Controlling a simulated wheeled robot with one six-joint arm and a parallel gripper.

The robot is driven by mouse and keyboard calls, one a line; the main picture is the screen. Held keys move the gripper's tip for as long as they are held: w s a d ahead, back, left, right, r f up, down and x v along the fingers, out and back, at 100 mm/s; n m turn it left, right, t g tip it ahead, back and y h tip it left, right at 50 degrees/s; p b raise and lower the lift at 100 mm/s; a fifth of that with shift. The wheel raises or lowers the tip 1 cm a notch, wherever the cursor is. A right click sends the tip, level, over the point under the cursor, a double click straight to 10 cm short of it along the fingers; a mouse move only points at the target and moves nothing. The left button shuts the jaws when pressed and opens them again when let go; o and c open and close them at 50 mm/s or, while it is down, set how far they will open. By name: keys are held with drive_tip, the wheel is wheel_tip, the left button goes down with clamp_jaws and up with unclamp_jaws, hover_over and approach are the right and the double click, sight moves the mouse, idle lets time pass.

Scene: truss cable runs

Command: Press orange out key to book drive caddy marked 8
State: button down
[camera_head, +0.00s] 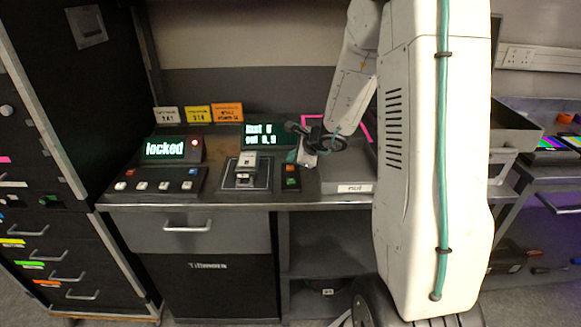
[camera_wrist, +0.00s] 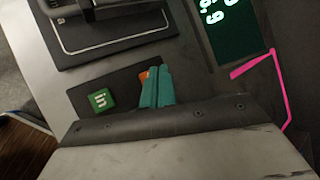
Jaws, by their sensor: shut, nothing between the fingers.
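The key pad (camera_head: 291,178) on the bench carries an orange key (camera_head: 291,169) above a green key (camera_head: 290,183). In the wrist view the green key (camera_wrist: 101,100) is in full sight, while the orange key (camera_wrist: 143,76) shows only a sliver beside my teal fingers. My gripper (camera_head: 292,157) is shut and empty, its tips (camera_wrist: 154,72) at or just over the orange key; contact cannot be told. A grey block, perhaps the drive caddy (camera_head: 246,161), stands on a dark framed plate (camera_head: 258,180). Its number is not readable.
A lit display (camera_head: 265,134) stands behind the plate, and a "locked" display (camera_head: 165,149) with a row of buttons (camera_head: 164,184) is at left. A grey tray (camera_head: 347,187) is right of the pad. A pink outline (camera_wrist: 273,78) lies near the fingers.

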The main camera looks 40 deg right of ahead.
sight(293, 168)
drive_tip(key=shift+f, duration=0.1)
idle(0.6)
drive_tip(key=shift+f, duration=0.35)
drive_tip(key=shift+f, duration=0.4)
idle(0.6)
drive_tip(key=shift+r, duration=0.85)
drive_tip(key=shift+r, duration=2.5)
